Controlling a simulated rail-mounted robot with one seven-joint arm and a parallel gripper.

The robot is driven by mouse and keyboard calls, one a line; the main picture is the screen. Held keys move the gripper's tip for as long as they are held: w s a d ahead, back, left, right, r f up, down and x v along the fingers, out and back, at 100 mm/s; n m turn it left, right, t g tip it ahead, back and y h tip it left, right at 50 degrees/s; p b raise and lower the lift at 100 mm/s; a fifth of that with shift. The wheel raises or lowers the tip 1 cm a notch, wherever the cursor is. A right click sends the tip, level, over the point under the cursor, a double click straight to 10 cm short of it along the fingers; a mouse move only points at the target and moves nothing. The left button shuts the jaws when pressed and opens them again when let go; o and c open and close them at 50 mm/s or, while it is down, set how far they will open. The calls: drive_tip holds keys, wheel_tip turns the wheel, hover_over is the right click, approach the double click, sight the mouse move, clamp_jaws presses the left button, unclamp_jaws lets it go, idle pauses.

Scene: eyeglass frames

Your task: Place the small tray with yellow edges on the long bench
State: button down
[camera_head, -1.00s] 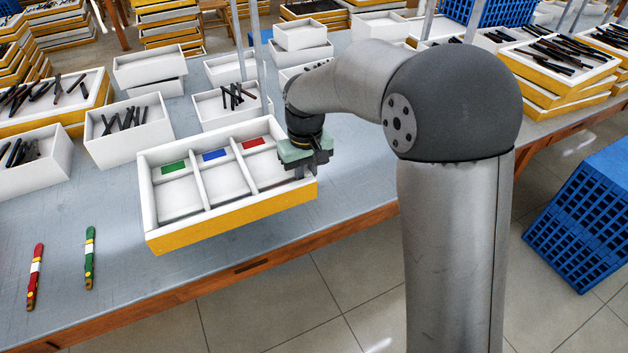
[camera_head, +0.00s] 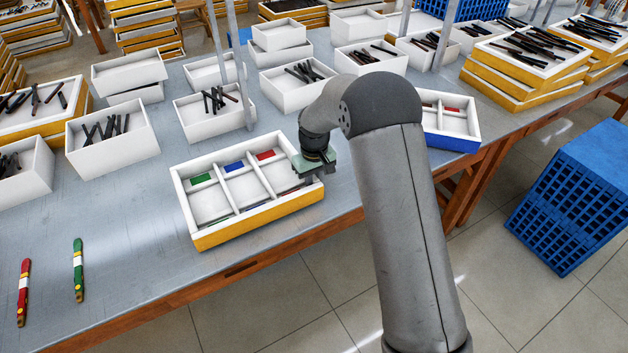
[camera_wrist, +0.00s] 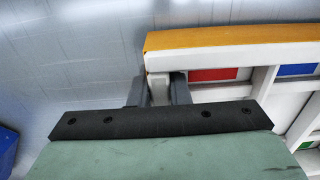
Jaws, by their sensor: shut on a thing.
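The small tray with yellow edges (camera_head: 250,226) is white inside, with three compartments marked green, blue and red. It is over the long bench (camera_head: 130,235), near its front edge, and looks about level. I cannot tell whether its underside touches the bench top. My gripper (camera_head: 313,170) is at the tray's right end. In the wrist view, my gripper (camera_wrist: 160,90) has its two fingers on either side of the tray's white end wall, shut on it. The tray's yellow edge (camera_wrist: 235,38) and red and blue markers also show there; its far end is out of that view.
White bins (camera_head: 112,145) with dark frame parts stand behind the tray. A blue-edged tray (camera_head: 452,142) sits to the right beyond my arm. A red strip (camera_head: 23,292) and a green strip (camera_head: 78,270) lie at the left. Bench between strips and tray is clear.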

drive_tip(key=shift+f, duration=0.2)
drive_tip(key=c, duration=1.4)
unclamp_jaws()
drive_tip(key=shift+o, duration=0.2)
drive_tip(key=shift+r, duration=0.15)
wheel_tip(320, 180, up, 12)
drive_tip(key=s+d+r+m, duration=0.1)
drive_tip(key=s+d+r, duration=0.25)
drive_tip(key=s, duration=0.45)
drive_tip(key=s+d+r+m, duration=0.25)
drive_tip(key=s+d, duration=0.25)
drive_tip(key=s, duration=0.3)
drive_tip(key=s+d+f+m, duration=0.1)
drive_tip(key=s+d, duration=0.1)
drive_tip(key=s, duration=0.7)
drive_tip(key=s+d+f+m, duration=0.1)
drive_tip(key=s+d, duration=0.2)
drive_tip(key=s, duration=0.6)
drive_tip(key=shift+s+f+b, duration=0.25)
drive_tip(key=shift+s+b, duration=0.05)
drive_tip(key=shift+b, duration=0.15)
